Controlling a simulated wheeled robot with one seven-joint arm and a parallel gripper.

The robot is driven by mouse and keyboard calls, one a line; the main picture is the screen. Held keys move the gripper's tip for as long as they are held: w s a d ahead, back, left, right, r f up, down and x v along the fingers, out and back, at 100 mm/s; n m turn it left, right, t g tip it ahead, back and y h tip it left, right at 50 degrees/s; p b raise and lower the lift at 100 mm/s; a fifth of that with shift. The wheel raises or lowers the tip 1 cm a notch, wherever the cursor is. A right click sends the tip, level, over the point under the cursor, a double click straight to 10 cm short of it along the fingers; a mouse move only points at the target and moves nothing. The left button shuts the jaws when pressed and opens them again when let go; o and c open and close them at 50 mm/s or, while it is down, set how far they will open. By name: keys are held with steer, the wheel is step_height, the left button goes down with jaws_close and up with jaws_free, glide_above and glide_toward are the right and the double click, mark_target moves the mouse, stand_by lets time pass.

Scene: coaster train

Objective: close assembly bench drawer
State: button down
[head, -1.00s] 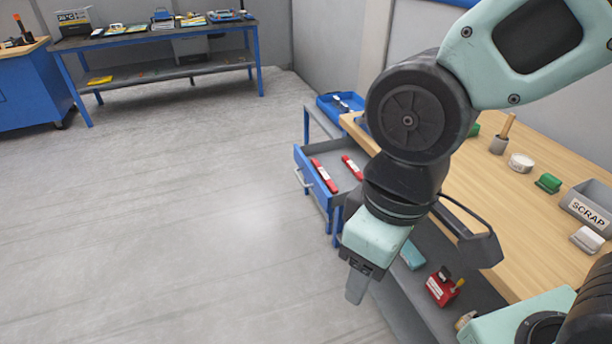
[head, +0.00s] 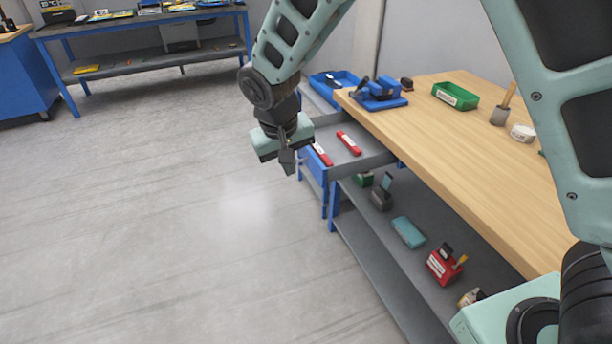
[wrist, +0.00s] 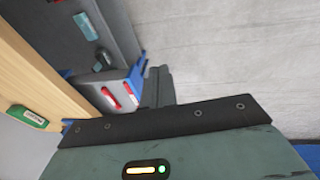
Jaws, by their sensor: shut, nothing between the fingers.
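The assembly bench (head: 440,150) has a wooden top and blue legs. Its grey drawer (head: 368,164) with a blue front stands open at the far left end, with two red items (head: 348,143) inside. My gripper (head: 287,163) is shut and empty, fingers pointing down, on the outer side of the drawer front.
The bench top holds a blue vise-like tool (head: 378,92) and a green bin (head: 455,96). The lower shelf holds a teal box (head: 408,232) and a red box (head: 443,265). A blue tray (head: 338,80) is behind the drawer. The floor (head: 190,220) to the left is clear.

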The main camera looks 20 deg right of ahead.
mark_target(312, 168)
steer(key=w+d+f+m+t+h+b, duration=0.1)
steer(key=w+f+t+h+b, duration=0.1)
steer(key=w+f, duration=0.4)
steer(key=w+f+t+h+b, duration=0.1)
steer(key=w+f+h+b, duration=0.15)
steer(key=w, duration=0.65)
steer(key=shift+y, duration=0.45)
steer(key=shift+w+d+f+p, duration=0.7)
steer(key=shift+d+f, duration=0.65)
steer(key=shift+f, duration=0.05)
steer(key=shift+w+d+f+p, duration=0.75)
steer(key=shift+d+f, duration=0.55)
steer(key=shift+f, duration=0.15)
steer(key=shift+w+d+f+p, duration=0.7)
steer(key=shift+d+f, duration=0.65)
steer(key=shift+f, duration=0.05)
steer(key=shift+d, duration=0.15)
steer(key=shift+d, duration=0.35)
steer(key=w+d+b, duration=0.1)
steer(key=d, duration=0.6)
steer(key=w+d+b, duration=0.1)
steer(key=d+b, duration=0.1)
steer(key=d, duration=0.4)
steer(key=w+d+b, duration=0.1)
steer(key=d+b, duration=0.1)
steer(key=d, duration=0.5)
steer(key=shift+d, duration=0.3)
steer(key=shift+a, duration=0.15)
